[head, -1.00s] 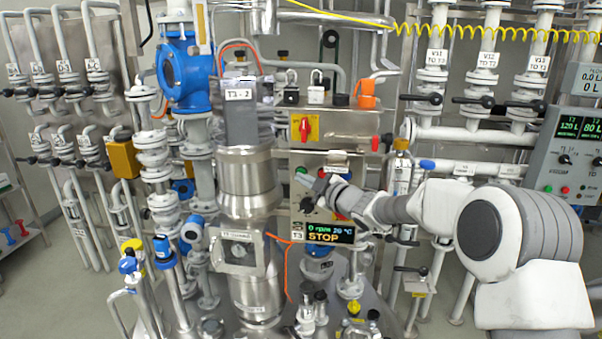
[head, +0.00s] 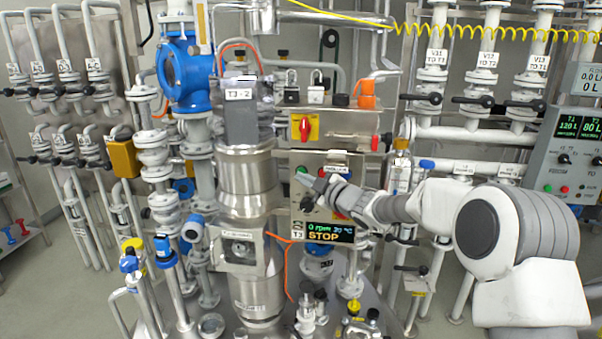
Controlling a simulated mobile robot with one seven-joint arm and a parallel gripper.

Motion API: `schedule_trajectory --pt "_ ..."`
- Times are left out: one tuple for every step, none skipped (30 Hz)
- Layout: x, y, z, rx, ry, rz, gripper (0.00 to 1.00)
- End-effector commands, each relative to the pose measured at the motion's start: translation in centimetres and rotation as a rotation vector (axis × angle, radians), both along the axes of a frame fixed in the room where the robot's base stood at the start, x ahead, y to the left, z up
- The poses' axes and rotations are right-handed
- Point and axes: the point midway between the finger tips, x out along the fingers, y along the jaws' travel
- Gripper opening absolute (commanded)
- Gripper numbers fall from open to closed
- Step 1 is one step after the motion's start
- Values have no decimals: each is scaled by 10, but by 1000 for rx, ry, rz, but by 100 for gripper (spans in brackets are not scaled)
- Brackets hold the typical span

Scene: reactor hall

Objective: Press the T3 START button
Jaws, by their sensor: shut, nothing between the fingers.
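The T3 control box (head: 297,221) is a metal panel right of the steel column. Its display (head: 329,234) reads "0 rpm", a temperature, and "STOP". A green button (head: 302,170), likely the start button, shows at the panel's upper left. A black knob (head: 307,203) sits below it, and a red part shows partly behind my gripper. My gripper (head: 304,178) is shut and empty. Its tip is in front of the panel, just below and beside the green button in the picture. I cannot tell whether it touches. My wrist hides the panel's right side.
A box with a red switch on a yellow plate (head: 303,127) is above the panel. The T3-2 steel column (head: 247,185) stands close on the left. Pipes and valves (head: 420,265) crowd the right. A T1/T2 panel (head: 570,155) is at the far right.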

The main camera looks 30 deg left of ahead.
Motion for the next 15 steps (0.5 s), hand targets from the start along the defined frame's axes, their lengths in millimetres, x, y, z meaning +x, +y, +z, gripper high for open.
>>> schedule_trajectory --pt "4 -3 11 13 -13 -12 0" --pt "3 -4 11 13 -13 -11 0" --pt "2 -4 11 14 -14 -12 0" --pt "1 -5 11 14 -14 -12 0" --pt "-1 -5 11 14 -14 -12 0" --pt "-2 -6 12 14 -14 -12 0" --pt "-3 -6 12 14 -14 -12 0" --pt "-3 -6 13 14 -16 -11 0" --pt "-3 -6 13 14 -16 -11 0" --pt "-3 -6 13 14 -16 -11 0" --pt "-3 -6 13 13 -15 -10 0" --pt "-3 -6 13 13 -16 -9 0" --pt "-3 -6 13 13 -16 -9 0" --pt "-3 -6 13 13 -16 -9 0" --pt "-4 -6 13 14 -17 -9 0"
